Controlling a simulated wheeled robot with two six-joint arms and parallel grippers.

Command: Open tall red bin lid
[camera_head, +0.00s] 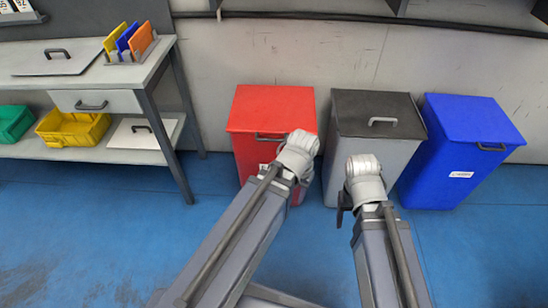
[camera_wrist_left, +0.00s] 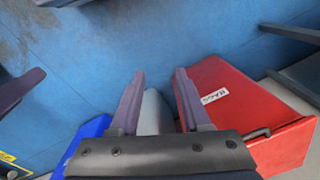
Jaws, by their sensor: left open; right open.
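The tall red bin (camera_head: 273,110) stands against the back wall with its red lid closed. A dark handle (camera_head: 270,137) sits at the front of the lid, and it also shows in the left wrist view (camera_wrist_left: 257,134). In that view the bin's red side (camera_wrist_left: 225,85) with a white label lies just right of the fingers. My left gripper (camera_wrist_left: 160,72) is open and empty, beside the bin and apart from the handle. Its fingers are hidden behind my wrist in the head view. My right gripper (camera_head: 342,207) is open in front of the grey bin, mostly hidden by its wrist.
A grey bin (camera_head: 340,155) with a dark handled lid stands right of the red bin, and a blue bin (camera_head: 455,160) stands beyond it. A workbench (camera_head: 25,85) with a drawer and lower shelf is at left. Blue floor (camera_head: 90,235) is clear in front.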

